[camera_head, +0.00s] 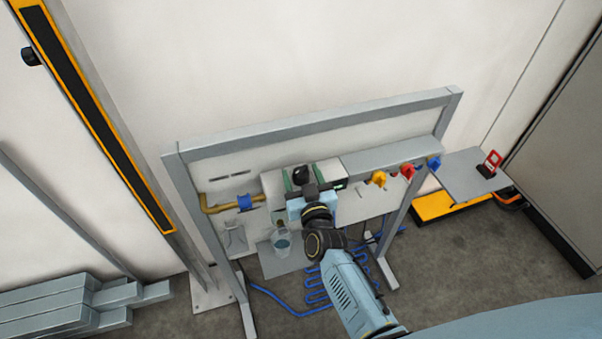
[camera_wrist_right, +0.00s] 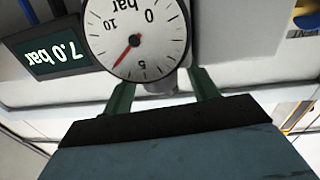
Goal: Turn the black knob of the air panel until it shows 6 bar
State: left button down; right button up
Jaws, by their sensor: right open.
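The air panel (camera_head: 328,170) hangs in a grey frame against the wall. In the right wrist view its round white gauge (camera_wrist_right: 152,45) appears upside down, with the red needle between 5 and 10. The digital display (camera_wrist_right: 55,58) beside it reads 7.0 bar. A dark rounded part, apparently the black knob (camera_head: 301,175), shows at the gripper's tip in the head view. My right gripper (camera_head: 303,184) is at the panel front. Its green fingers (camera_wrist_right: 162,82) are open and spread below the gauge; contact with the knob cannot be told. My left gripper is out of view.
Yellow (camera_head: 378,179), red (camera_head: 407,171) and blue (camera_head: 433,163) handles stick out right of the gripper. A brass pipe with a blue valve handle (camera_head: 245,202) is at left. A clear bowl (camera_head: 282,243) and coiled blue hose (camera_head: 330,284) are below.

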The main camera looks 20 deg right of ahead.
jog(key=shift+w, duration=0.45)
jog(key=c, duration=0.9)
jog(key=shift+c, duration=0.2)
jog(key=shift+n+y, duration=0.3)
jog(key=shift+y, duration=0.2)
